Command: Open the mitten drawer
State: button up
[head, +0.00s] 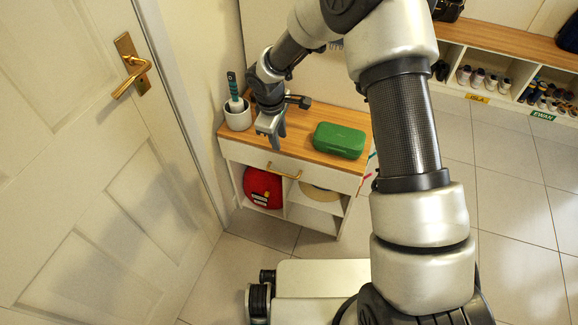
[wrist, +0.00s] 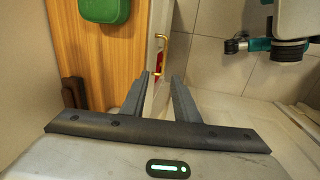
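A small wood-topped cabinet (head: 230,151) has one white drawer front with a brass bar handle (head: 284,173). The drawer looks shut, flush with the cabinet; no label on it can be read. My gripper (head: 274,141) points down by the front edge of the top, above and left of the handle in the head view. In the wrist view its two fingers (wrist: 161,78) are spread and empty, and the brass handle (wrist: 160,50) shows beyond the tips, apart from them. Contact with the drawer front cannot be told.
A green case (head: 339,140) and a white pot (head: 238,117) with a brush stand on the cabinet top. A red bag (head: 262,187) sits in the open shelf below. A white door (head: 100,170) is at left. Floor tiles before the cabinet are partly taken by my base.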

jog(key=s+x, duration=0.1)
jog(key=x, duration=0.2)
jog(key=b, duration=0.4)
send_near(282, 170)
jog(key=f, duration=0.1)
jog(key=s+f, duration=0.2)
jog(key=f, duration=0.1)
jog(key=shift+s+d, duration=0.25)
jog(key=shift+d, duration=0.1)
grip_shut()
